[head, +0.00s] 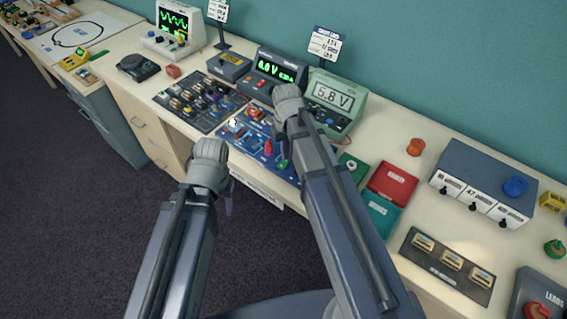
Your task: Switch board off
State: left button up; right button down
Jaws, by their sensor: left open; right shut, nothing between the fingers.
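The blue circuit board (242,151) lies on the bench below the meters, with blue, red and orange parts on it. A red part and a green part stand near its right side. My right arm crosses over the board's right side; my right gripper (283,128) is over the board, mostly hidden behind its own wrist, and it is shut and empty. My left gripper (228,204) is at the bench's front edge, below and left of the board, open and mostly hidden by its wrist. I cannot make out which part is the board's switch or how it is set.
A dark parts board (178,116) lies left of the blue board. Behind stand a power supply (257,82) reading about 6.0 V and a green meter (350,117) reading 5.8 V. Red (398,181) and teal (375,222) boxes and a grey three-switch unit (462,170) are on the right.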

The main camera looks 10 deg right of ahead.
pick_arm(q)
jog(key=shift+f+b, duration=0.6)
jog(key=shift+f, duration=0.05)
pick_arm(e)
jog(key=shift+f, duration=0.65)
pick_arm(q)
jog(key=shift+r, duration=0.15)
pick_arm(e)
jog(key=shift+r, duration=0.15)
notch_tip(320, 180, up, 7)
jog(key=p, duration=0.7)
pick_arm(q)
notch_tip(320, 180, up, 7)
jog(key=shift+f+b, duration=0.4)
jog(key=shift+f, duration=0.15)
pick_arm(e)
jog(key=s+a+f+n+h, duration=0.1)
jog(key=s+a+n, duration=0.1)
jog(key=s+a, duration=0.8)
jog(key=s, duration=0.4)
jog(key=shift+s+a, duration=0.2)
jog(key=shift+a, duration=0.05)
pick_arm(q)
jog(key=shift+o, duration=0.2)
